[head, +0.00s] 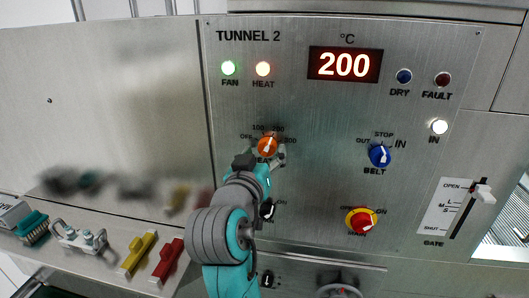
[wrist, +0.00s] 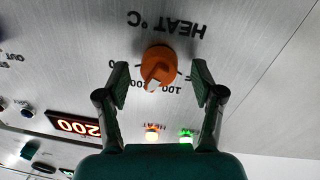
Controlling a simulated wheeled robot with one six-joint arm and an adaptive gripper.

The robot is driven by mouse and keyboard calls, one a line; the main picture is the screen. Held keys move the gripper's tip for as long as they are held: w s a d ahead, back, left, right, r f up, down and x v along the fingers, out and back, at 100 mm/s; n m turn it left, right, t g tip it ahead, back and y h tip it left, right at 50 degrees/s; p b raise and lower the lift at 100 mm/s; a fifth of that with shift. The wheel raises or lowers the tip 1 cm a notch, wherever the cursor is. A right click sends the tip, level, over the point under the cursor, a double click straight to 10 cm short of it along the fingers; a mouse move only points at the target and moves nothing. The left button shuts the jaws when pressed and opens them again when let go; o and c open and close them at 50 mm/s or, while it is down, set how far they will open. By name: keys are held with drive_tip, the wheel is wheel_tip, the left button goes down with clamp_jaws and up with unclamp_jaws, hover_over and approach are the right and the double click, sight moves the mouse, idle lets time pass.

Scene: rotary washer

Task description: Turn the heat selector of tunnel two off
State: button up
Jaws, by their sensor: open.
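The heat selector (head: 268,146) is an orange round knob with a white pointer on the Tunnel 2 panel (head: 300,190). Its scale shows OFF at left, then 100, 200 and 300; the pointer is turned towards 200. The display (head: 345,64) reads 200, and the HEAT lamp (head: 263,69) glows orange. In the upside-down wrist view, the heat selector (wrist: 156,66) is between the two fingers of my open gripper (wrist: 160,80). A gap shows on both sides, so neither finger seems to touch it. In the head view, my gripper (head: 260,160) partly hides the selector's lower label.
To the right are the blue belt knob (head: 380,155), a red-and-yellow knob (head: 361,221) and the gate slider (head: 484,194). A black switch (head: 268,211) is below the selector, near my arm. Yellow (head: 138,252) and red (head: 167,260) handled items lie on the left ledge.

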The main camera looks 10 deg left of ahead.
drive_tip(key=shift+w+d, duration=0.1)
drive_tip(key=shift+w, duration=0.4)
drive_tip(key=c, duration=1.1)
drive_tip(key=shift+c, duration=0.2)
